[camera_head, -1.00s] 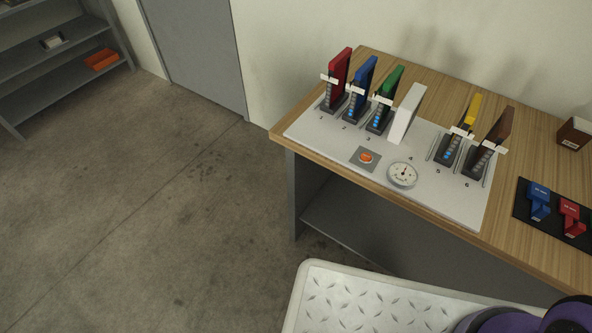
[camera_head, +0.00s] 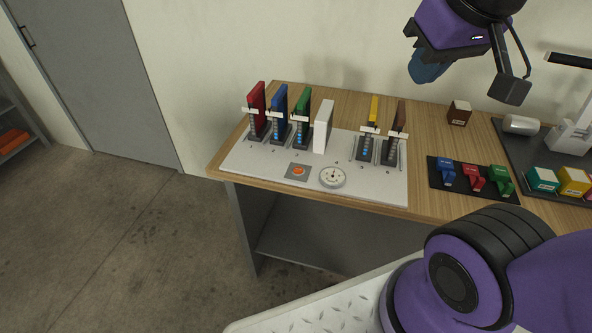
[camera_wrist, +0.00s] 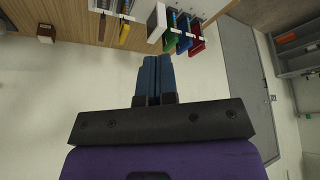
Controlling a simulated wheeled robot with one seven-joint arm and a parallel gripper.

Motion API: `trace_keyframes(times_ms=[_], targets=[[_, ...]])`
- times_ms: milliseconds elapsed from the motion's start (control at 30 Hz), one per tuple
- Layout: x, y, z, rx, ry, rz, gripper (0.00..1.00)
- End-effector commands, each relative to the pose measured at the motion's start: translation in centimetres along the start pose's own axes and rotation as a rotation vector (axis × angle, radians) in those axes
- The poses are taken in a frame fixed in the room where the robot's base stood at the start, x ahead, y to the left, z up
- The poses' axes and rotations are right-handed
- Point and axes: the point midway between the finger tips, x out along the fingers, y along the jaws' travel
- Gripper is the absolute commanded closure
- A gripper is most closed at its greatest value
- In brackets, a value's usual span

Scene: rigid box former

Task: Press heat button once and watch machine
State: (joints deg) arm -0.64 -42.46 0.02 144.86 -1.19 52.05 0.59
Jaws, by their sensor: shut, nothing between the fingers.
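The machine is a light grey panel (camera_head: 235,160) on the wooden table. It carries numbered upright slots with coloured plates: red (camera_head: 257,97), blue (camera_head: 280,101), green (camera_head: 303,104), yellow (camera_head: 373,110) and brown (camera_head: 399,119). A white block (camera_head: 323,126) stands between green and yellow. An orange button (camera_head: 298,171) sits on a grey square at the front, left of a round dial (camera_head: 332,177). My gripper (camera_head: 428,72) is high above the table's back, right of the panel, apart from everything. In the wrist view its blue fingers (camera_wrist: 157,62) are together and empty. The button is not visible there.
A black mat (camera_head: 436,182) with blue, red and green pieces lies right of the panel. A brown box (camera_head: 459,112) stands behind it. A dark tray (camera_head: 516,147) with coloured blocks and a white device is far right. The grey door (camera_head: 95,80) is left.

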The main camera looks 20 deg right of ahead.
Motion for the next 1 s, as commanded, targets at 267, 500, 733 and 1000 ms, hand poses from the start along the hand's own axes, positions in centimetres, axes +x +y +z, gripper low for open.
trace_keyframes(times_ms=[267, 500, 733, 1000], targets=[[4.3, 1.2, -3.6, -0.153, -0.135, 0.119, 1.00], [9.8, 1.6, -7.3, -0.353, -0.250, 0.247, 1.00], [15.9, 0.8, -10.4, -0.572, -0.335, 0.354, 1.00], [24.1, -1.4, -12.8, -0.863, -0.409, 0.455, 1.00]])
